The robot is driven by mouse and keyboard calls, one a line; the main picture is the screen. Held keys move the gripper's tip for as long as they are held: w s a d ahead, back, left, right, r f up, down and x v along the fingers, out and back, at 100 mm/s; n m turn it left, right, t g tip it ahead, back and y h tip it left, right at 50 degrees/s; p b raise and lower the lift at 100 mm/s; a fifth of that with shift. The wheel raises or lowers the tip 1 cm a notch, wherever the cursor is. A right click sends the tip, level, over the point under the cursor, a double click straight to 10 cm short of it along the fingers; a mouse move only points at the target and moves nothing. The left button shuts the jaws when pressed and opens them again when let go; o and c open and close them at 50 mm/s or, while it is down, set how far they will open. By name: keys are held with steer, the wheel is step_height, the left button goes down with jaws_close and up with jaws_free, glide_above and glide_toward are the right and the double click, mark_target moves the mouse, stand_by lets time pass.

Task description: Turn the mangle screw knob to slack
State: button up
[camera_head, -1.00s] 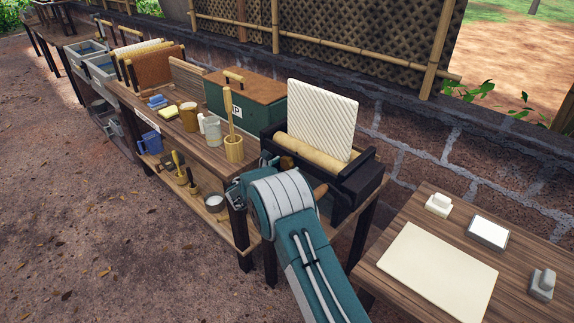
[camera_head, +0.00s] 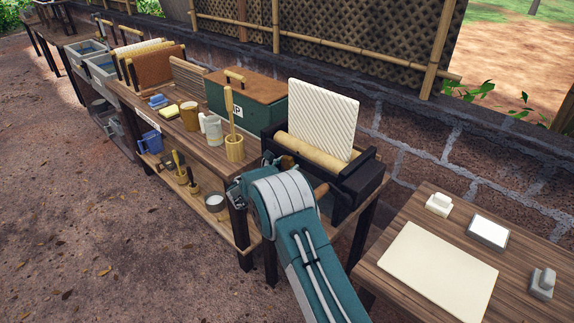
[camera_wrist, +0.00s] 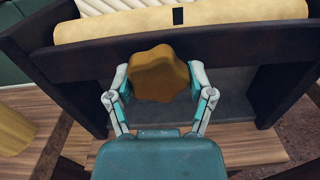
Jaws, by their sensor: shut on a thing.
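The mangle (camera_head: 345,180) stands on the bench, with a dark frame, a pale roller (camera_head: 310,156) and a white ribbed sheet (camera_head: 320,118) upright behind the roller. In the wrist view, the brown lobed screw knob (camera_wrist: 159,74) is at the front of the dark frame, below the roller (camera_wrist: 180,22) with its black mark. My gripper (camera_wrist: 160,82) is shut on the knob, one finger on each side.
At right, a separate table (camera_head: 400,230) holds a cream sheet (camera_head: 438,272) and small blocks. The ground at left is open.

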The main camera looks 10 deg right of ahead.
steer(key=m, duration=0.3)
steer(key=shift+w+m, duration=0.15)
steer(key=shift+m, duration=0.25)
steer(key=m, duration=0.4)
steer(key=shift+a+m, duration=0.1)
steer(key=shift+m, duration=0.2)
steer(key=m, duration=0.4)
steer(key=shift+m, duration=0.3)
steer(key=m, duration=0.9)
steer(key=shift+f, duration=0.1)
steer(key=m, duration=0.4)
steer(key=shift+m, duration=0.3)
steer(key=m, duration=0.4)
steer(key=shift+f, duration=0.1)
steer(key=shift+m, duration=2.1)
